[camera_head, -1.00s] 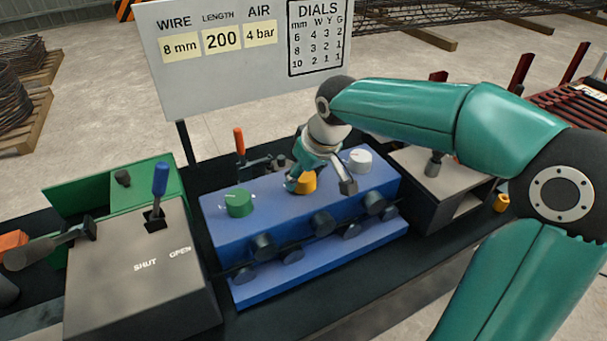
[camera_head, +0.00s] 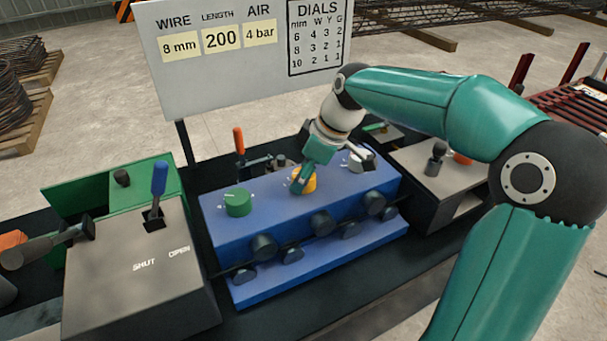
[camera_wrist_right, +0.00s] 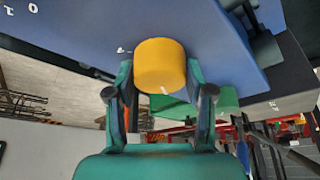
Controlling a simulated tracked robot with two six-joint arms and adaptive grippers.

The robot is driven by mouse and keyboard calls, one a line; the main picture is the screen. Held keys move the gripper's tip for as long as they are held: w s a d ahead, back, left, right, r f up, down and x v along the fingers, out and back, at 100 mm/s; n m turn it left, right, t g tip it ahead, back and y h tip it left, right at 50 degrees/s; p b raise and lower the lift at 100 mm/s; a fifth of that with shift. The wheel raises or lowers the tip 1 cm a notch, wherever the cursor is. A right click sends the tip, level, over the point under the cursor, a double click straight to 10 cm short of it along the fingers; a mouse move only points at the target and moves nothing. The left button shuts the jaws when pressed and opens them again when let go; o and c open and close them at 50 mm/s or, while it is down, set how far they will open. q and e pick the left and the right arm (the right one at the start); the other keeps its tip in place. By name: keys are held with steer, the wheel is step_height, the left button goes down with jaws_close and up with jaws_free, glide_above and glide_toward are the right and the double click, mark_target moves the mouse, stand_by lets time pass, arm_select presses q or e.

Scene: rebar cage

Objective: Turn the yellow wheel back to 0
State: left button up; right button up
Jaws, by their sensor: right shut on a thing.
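The yellow wheel (camera_head: 309,181) sits in the middle of the top of the blue box (camera_head: 270,204). My right gripper (camera_head: 303,181) is over it and shut on it. In the right wrist view the yellow wheel (camera_wrist_right: 160,62) is between the two fingers of the right gripper (camera_wrist_right: 160,78), with a white mark at its lower edge. Small white figures are on the blue face beside it, but I cannot tell which one the mark faces. My left gripper is not in view.
The green wheel (camera_head: 238,203) is left of the yellow one. A board (camera_head: 235,85) with a dial table stands behind. A grey box (camera_head: 140,270) with a blue lever (camera_head: 159,180) is at left.

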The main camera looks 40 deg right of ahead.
stand_by(0.3)
steer(key=o, duration=1.2)
steer(key=shift+c, duration=0.2)
steer(key=v, duration=1.2)
steer(key=shift+w, duration=0.1)
